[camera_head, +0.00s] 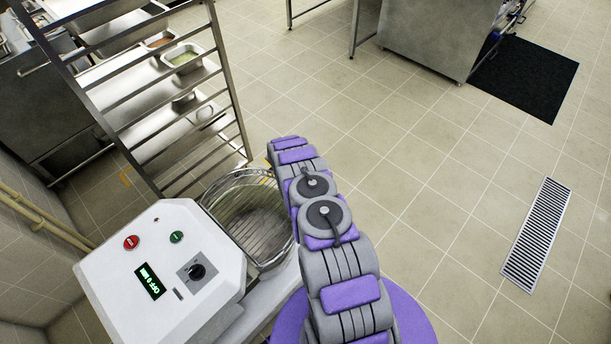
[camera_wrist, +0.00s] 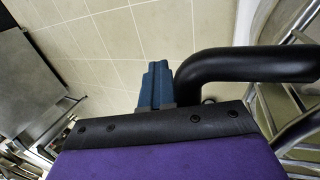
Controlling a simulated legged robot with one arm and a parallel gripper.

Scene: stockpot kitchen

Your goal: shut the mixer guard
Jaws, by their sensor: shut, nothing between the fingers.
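The mixer (camera_head: 165,275) has a white head with a red button, a green button, a lit display and a black knob. Its wire guard (camera_head: 228,200) is a curved cage of thin metal bars around the steel bowl (camera_head: 262,225); how far it stands open is unclear. My arm crosses just right of the guard and hides part of it. My gripper is hidden in the head view. In the wrist view my gripper (camera_wrist: 155,86) shows blue fingers shut together and empty. A thick black bent bar (camera_wrist: 240,64) is just right of them; contact is unclear. Curved metal bars show beyond it.
A steel rack (camera_head: 225,75) stands behind the mixer, with trays on a counter beyond it. A steel cabinet (camera_head: 430,40) and a black mat (camera_head: 525,78) are at the back right. A floor drain (camera_head: 537,235) lies at right. The tiled floor between is clear.

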